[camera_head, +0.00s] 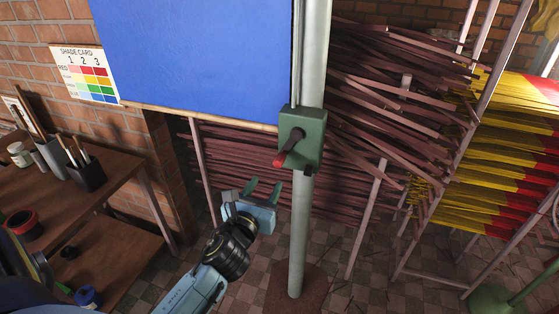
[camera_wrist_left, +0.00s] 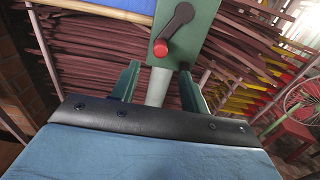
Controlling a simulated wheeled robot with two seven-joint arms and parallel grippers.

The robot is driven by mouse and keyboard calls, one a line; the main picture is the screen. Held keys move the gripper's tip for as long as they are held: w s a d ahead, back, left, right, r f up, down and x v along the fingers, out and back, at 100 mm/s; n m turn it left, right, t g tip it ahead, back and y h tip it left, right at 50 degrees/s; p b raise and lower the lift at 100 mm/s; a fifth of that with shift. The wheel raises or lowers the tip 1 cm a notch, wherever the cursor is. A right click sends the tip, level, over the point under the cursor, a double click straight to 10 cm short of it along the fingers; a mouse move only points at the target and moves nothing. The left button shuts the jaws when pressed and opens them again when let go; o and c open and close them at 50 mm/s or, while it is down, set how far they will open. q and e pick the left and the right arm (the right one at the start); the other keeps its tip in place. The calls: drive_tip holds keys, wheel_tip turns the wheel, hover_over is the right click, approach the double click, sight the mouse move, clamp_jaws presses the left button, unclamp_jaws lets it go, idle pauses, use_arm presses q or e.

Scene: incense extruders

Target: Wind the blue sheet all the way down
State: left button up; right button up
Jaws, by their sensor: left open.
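The blue sheet (camera_head: 195,55) hangs at the upper middle of the head view, with a pale wooden bar (camera_head: 200,116) along its lower edge. Right of it, a green winch box (camera_head: 311,138) is fixed to a grey pole (camera_head: 306,222). A dark crank with a red knob (camera_head: 279,160) is on the box's front; in the left wrist view the crank's red knob (camera_wrist_left: 160,48) hangs below its pivot. My left gripper (camera_head: 264,189) is open and empty, below and a little left of the knob, apart from it. My right gripper is not in view.
A wooden bench (camera_head: 125,165) with brushes, pots and cups stands at the left. A shade card (camera_head: 85,73) hangs on the brick wall. Racks of dark red sticks (camera_head: 370,95) and yellow-red bundles (camera_head: 510,150) fill the right. Tiled floor shows around the pole's base.

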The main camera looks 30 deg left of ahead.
sight(277, 166)
use_arm(q)
drive_tip(key=x, duration=1.1)
drive_tip(key=shift+w, duration=0.15)
clamp_jaws()
